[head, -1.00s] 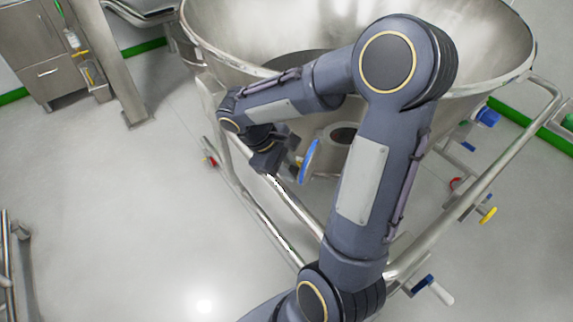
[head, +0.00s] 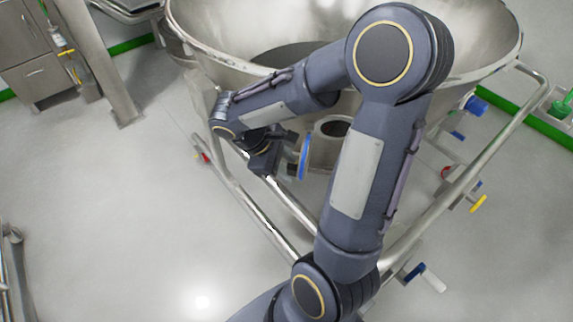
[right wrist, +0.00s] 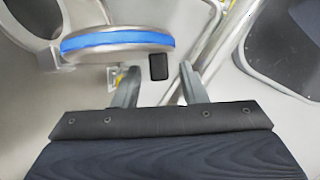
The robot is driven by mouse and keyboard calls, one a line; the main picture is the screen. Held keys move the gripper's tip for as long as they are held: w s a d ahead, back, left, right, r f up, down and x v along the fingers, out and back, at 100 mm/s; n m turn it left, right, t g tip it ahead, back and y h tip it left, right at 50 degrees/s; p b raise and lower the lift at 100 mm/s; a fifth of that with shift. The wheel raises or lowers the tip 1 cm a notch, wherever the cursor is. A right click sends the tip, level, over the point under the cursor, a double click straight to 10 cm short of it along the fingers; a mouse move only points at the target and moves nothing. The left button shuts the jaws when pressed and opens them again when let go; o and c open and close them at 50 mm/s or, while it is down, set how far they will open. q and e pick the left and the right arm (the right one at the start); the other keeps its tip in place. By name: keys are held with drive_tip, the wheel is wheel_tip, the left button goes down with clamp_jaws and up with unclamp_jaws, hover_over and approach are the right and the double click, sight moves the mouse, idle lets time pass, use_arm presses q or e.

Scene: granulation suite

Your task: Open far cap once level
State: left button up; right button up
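The blue-rimmed metal cap (head: 304,155) stands on edge, almost upright, beside a short round port (head: 333,127) low on the large steel bowl (head: 230,50). In the right wrist view the cap's blue rim (right wrist: 117,40) crosses the upper left. A small black block (right wrist: 159,66), seemingly the cap's handle, shows between the finger lines. My right gripper (head: 275,160) is just left of the cap. Its two fingers (right wrist: 158,90) are apart, with a visible gap on each side of the block. I cannot tell whether they touch anything. My left gripper is not in view.
A tubular steel frame (head: 450,195) surrounds the bowl, carrying a yellow-handled valve (head: 479,204) and a blue-and-white handle (head: 430,280) at right. A steel post (head: 92,60) and cabinet (head: 35,75) stand at upper left.

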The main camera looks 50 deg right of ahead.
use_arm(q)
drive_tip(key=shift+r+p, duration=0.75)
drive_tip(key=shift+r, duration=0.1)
use_arm(e)
drive_tip(key=v, duration=0.7)
drive_tip(key=shift+r, duration=0.15)
drive_tip(key=shift+a, duration=0.1)
drive_tip(key=s+a+r+m+t+y, duration=0.2)
drive_tip(key=s+a+m+t+y, duration=0.55)
drive_tip(key=s+a+y, duration=0.2)
use_arm(q)
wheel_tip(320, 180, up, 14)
drive_tip(key=p, duration=1.4)
use_arm(e)
wheel_tip(320, 180, up, 14)
drive_tip(key=a+t, duration=0.1)
drive_tip(key=shift+r, duration=0.15)
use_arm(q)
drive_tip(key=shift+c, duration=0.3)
use_arm(e)
drive_tip(key=shift+a+n+h, duration=0.15)
drive_tip(key=shift+n+h, duration=0.1)
